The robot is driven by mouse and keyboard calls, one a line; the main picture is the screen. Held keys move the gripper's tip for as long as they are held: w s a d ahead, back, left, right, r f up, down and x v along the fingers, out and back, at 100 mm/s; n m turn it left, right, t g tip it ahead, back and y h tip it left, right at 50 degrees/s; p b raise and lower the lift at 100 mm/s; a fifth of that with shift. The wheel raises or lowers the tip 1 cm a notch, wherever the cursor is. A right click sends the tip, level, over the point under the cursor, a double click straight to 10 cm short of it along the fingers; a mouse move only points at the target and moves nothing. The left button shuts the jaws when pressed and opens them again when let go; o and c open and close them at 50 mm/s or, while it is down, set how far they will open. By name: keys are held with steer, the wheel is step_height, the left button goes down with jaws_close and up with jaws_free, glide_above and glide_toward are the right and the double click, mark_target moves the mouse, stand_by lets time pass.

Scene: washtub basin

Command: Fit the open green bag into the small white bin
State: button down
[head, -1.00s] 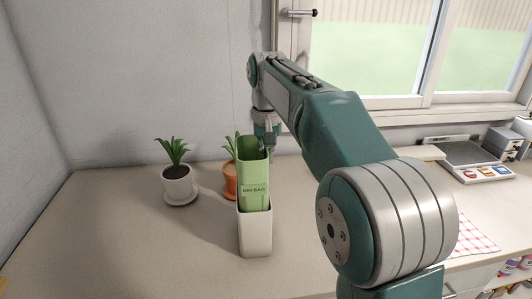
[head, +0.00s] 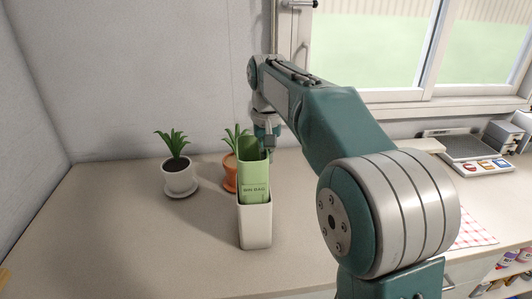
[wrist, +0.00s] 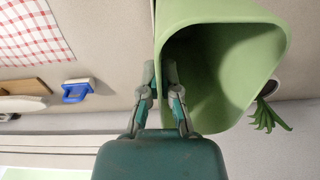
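The green bag (head: 253,175), an open tall shape marked "BIN BAG", stands upright in the mouth of the small white bin (head: 255,226). Its lower part is hidden inside the bin and its upper part sticks out above the rim. My gripper (head: 268,151) is at the bag's back right top edge, partly hidden there. In the wrist view my gripper (wrist: 159,78) straddles the wall of the bag (wrist: 225,30), one finger outside and one inside, closed on it. The bag's mouth is open. The bin cannot be made out in the wrist view.
A white potted plant (head: 179,179) stands left of the bin. An orange pot (head: 230,172) with a plant is close behind the bag. A checked cloth (head: 474,232) and a scale (head: 477,160) are at the right.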

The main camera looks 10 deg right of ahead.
steer(key=shift+f, duration=3.55)
steer(key=c, duration=0.7)
jaws_free()
step_height(320, 180, up, 11)
steer(key=shift+w+r, duration=0.1)
steer(key=shift+r, duration=0.3)
